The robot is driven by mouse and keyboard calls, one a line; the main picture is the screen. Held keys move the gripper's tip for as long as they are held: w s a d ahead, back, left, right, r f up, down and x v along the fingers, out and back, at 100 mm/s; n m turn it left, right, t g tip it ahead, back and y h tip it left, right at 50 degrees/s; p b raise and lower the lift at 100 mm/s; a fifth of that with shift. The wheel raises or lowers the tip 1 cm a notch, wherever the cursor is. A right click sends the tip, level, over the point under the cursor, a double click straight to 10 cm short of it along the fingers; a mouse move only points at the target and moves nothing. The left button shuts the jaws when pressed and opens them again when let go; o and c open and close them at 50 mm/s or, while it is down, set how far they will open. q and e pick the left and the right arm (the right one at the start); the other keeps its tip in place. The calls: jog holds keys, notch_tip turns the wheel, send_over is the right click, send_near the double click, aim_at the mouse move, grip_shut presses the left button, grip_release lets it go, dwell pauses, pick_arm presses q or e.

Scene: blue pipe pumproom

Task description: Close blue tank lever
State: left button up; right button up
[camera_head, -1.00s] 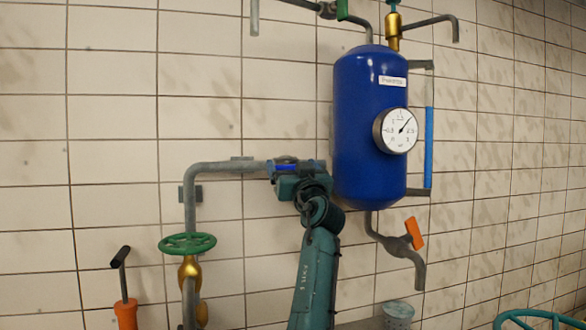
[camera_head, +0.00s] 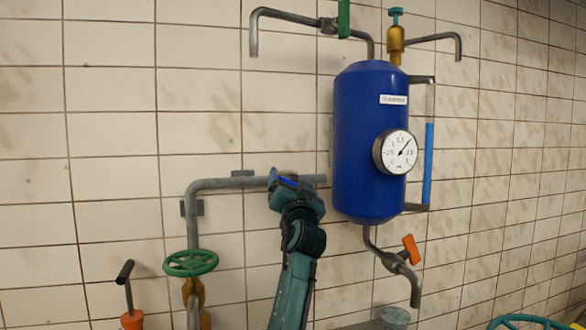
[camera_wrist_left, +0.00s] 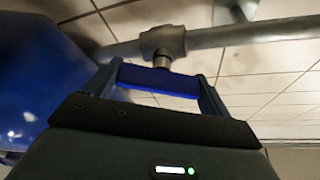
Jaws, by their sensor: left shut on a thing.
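The blue tank (camera_head: 362,110) hangs on the tiled wall, with a round white gauge (camera_head: 397,152) on its front. A grey pipe (camera_head: 225,183) runs into its left side. The blue lever (camera_head: 288,181) sits on this pipe, mostly hidden by my left gripper (camera_head: 286,184). In the left wrist view, the lever (camera_wrist_left: 158,80) spans between the two fingers, below the grey valve body (camera_wrist_left: 163,42) on the pipe. My left gripper is shut on the lever. My right gripper is not in view.
A green handwheel (camera_head: 190,263) and a black-handled lever (camera_head: 125,271) stand at lower left. An orange-handled tap (camera_head: 410,249) hangs below the tank. A green-handled valve (camera_head: 343,18) and a brass valve (camera_head: 395,44) are above it.

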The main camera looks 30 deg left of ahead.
pick_arm(q)
jog(key=m, duration=0.1)
jog(key=m+h+p, duration=0.1)
jog(key=shift+r+m+p, duration=0.25)
jog(key=shift+m+p, duration=0.05)
jog(key=shift+f+m+t+h+p, duration=0.1)
jog(key=shift+m+t+h+p, duration=0.4)
jog(key=shift+m, duration=0.7)
jog(key=m+h, duration=0.2)
jog(key=m, duration=0.2)
jog(key=shift+f+g, duration=0.1)
jog(key=shift+g, duration=0.2)
jog(key=m, duration=0.2)
jog(key=m+g+h, duration=0.1)
jog(key=m, duration=0.2)
jog(key=shift+h, duration=0.3)
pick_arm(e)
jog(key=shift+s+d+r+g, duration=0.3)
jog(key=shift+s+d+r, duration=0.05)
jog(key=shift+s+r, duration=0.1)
pick_arm(q)
jog(key=o, duration=0.9)
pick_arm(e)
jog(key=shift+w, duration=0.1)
pick_arm(q)
jog(key=shift+s+d+f, duration=0.1)
